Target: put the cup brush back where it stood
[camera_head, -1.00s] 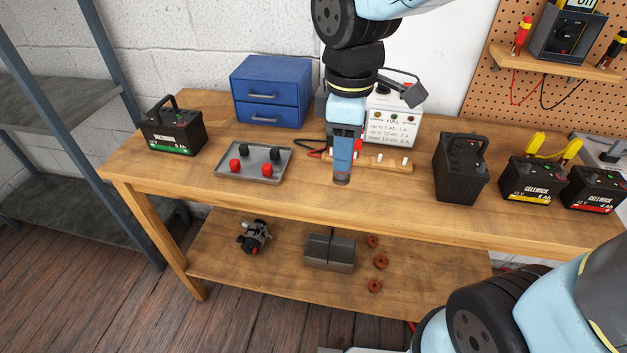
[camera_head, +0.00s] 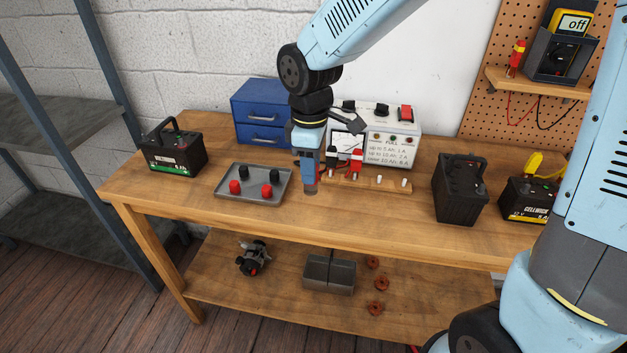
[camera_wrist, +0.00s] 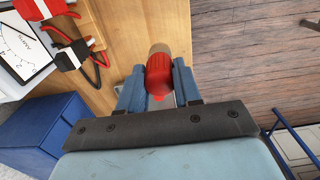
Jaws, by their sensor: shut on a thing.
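The cup brush shows in the wrist view as a red body (camera_wrist: 158,72) with a dull tan-grey end pointing away from me. My gripper (camera_wrist: 158,84) is shut on it, one blue finger on each side. In the head view my gripper (camera_head: 308,172) points down over the bench front, between the grey tray and the wooden strip. Only the brush's greyish tip (camera_head: 311,189) shows below the fingers there. I cannot tell whether the tip touches the bench top.
The wooden strip (camera_head: 393,187) with white pegs lies right of my gripper. A grey tray (camera_head: 222,191) with red and black knobs is on the left. Behind are a blue drawer cabinet (camera_head: 262,132) and a charger (camera_head: 399,149) with clips. A dark battery (camera_head: 457,191) stands right.

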